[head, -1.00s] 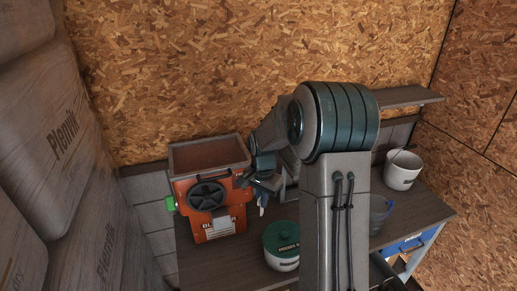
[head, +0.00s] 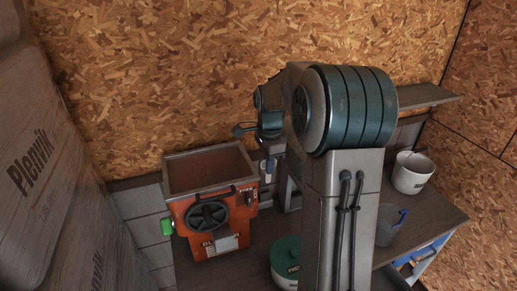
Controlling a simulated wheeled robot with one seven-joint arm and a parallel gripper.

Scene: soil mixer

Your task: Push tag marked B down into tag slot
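The orange soil mixer (head: 190,225) stands on the bench, with an open, empty-looking hopper (head: 208,172) and a dark round handwheel (head: 207,216) on its front. A pale plate (head: 226,244) shows low on its front. A small dark fitting with a light label (head: 246,196) is at its upper right; I cannot tell whether it is the tag slot. I cannot make out a tag marked B. My gripper (head: 242,130) is above the hopper's right back corner, apart from the mixer. Its fingers are too small and dark to tell whether they are open or hold anything.
A green-lidded pot (head: 286,256) stands on the bench (head: 235,268) right of the mixer. A white bucket (head: 411,177) and a clear jug (head: 389,228) are farther right. A green knob (head: 167,226) sticks out from the mixer's left side. Stacked sacks (head: 50,180) fill the left.

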